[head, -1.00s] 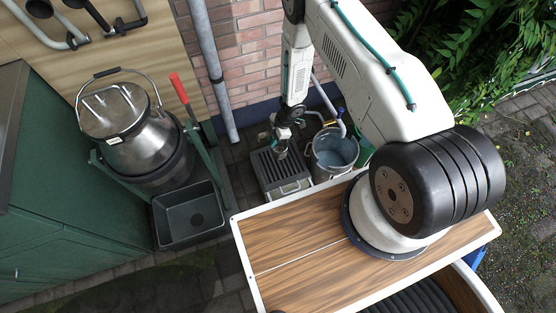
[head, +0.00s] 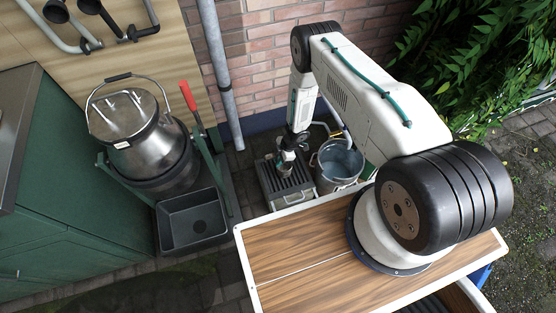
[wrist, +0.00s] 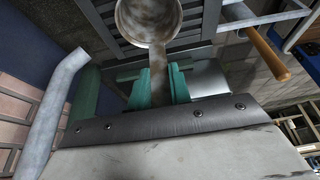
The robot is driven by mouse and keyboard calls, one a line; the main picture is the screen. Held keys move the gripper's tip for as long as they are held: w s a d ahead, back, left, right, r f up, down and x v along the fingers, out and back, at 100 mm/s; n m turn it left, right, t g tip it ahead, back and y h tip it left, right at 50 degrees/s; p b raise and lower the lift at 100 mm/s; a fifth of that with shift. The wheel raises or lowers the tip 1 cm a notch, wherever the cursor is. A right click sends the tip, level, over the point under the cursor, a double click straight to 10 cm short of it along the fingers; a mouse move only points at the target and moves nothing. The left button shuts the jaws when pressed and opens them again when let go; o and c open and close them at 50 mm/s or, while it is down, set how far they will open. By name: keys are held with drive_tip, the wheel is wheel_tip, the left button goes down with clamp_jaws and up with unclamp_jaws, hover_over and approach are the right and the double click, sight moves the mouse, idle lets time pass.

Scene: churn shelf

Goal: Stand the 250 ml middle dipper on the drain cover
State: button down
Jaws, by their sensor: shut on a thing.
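The dipper (wrist: 148,22) is a worn grey metal cup with a handle. In the wrist view, the teal fingers of my gripper (wrist: 160,88) are shut on its handle, with the cup beyond the fingertips. The drain cover (head: 273,189) is a grey slatted grate on a box by the brick wall. Its slats (wrist: 90,14) show behind the cup in the wrist view. In the head view my gripper (head: 287,160) is over the grate, and the dipper is mostly hidden there. I cannot tell whether the cup touches the slats.
A metal pail (head: 340,163) stands close right of the drain cover. A black tray (head: 193,221) and a steel churn (head: 147,150) on a green trolley stand to the left. A grey downpipe (head: 219,75) runs down the wall behind. My wood-topped base is in front.

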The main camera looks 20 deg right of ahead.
drive_tip(key=shift+f, duration=0.15)
drive_tip(key=c, duration=1.3)
unclamp_jaws()
